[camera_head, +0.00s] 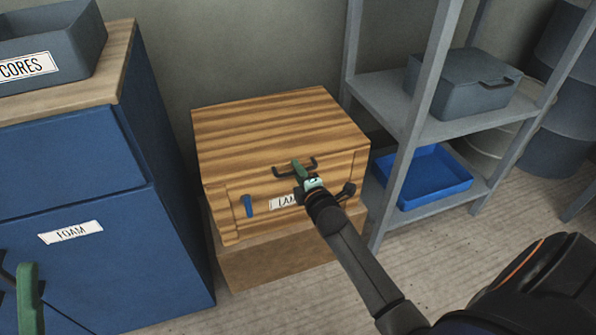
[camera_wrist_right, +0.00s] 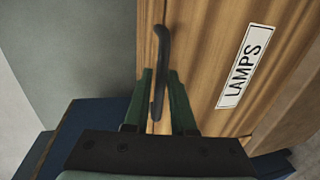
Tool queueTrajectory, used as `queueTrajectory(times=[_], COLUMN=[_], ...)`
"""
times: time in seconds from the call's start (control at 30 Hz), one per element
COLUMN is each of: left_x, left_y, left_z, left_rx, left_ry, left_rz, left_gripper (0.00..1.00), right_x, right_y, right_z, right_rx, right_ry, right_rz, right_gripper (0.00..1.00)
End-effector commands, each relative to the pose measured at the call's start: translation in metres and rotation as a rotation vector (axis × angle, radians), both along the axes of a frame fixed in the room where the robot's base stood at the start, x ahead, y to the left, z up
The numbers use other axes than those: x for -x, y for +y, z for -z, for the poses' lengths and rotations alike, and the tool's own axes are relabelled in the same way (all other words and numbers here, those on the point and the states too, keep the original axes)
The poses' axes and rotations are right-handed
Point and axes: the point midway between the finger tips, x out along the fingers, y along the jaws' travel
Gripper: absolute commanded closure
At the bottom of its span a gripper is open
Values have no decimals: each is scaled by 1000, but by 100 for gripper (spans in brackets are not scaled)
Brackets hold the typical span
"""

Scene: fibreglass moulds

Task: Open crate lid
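The wooden crate (camera_head: 240,160) stands against the wall, its striped lid (camera_head: 275,115) shut flat on top. A dark bar handle (camera_head: 311,162) sits at the front, and it also shows in the right wrist view (camera_wrist_right: 162,50). A blue latch (camera_head: 248,206) is on the crate's front, left of the "LAMPS" label (camera_wrist_right: 245,66). My right gripper (camera_head: 300,170) is at the handle. In the wrist view its green fingers (camera_wrist_right: 160,80) lie close on both sides of the bar; firm contact is unclear. Of my left gripper, only a green finger (camera_head: 28,295) shows at the lower left.
A blue cabinet (camera_head: 75,160) marked "FOAM" stands close left of the crate, with a grey "CORES" bin (camera_head: 60,50) on top. A grey shelf (camera_head: 385,95) stands right, holding a grey box (camera_head: 465,85) and a blue tray (camera_head: 425,180). Floor is clear in front.

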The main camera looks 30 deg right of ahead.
Motion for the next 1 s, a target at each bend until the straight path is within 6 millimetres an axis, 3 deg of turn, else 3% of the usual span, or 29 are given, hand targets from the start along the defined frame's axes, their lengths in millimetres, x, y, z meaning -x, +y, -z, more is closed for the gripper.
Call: queueTrajectory(times=[0.2,1.0], left_x=[0,0], left_y=[0,1], left_z=[0,0], left_rx=[-1,-3], left_ry=[0,-2], left_rz=[0,-2], left_gripper=[50,50], right_x=[0,0], right_y=[0,0], right_z=[0,0], right_rx=[0,-1], right_ry=[0,1], right_rz=[0,0], right_gripper=[100,100])
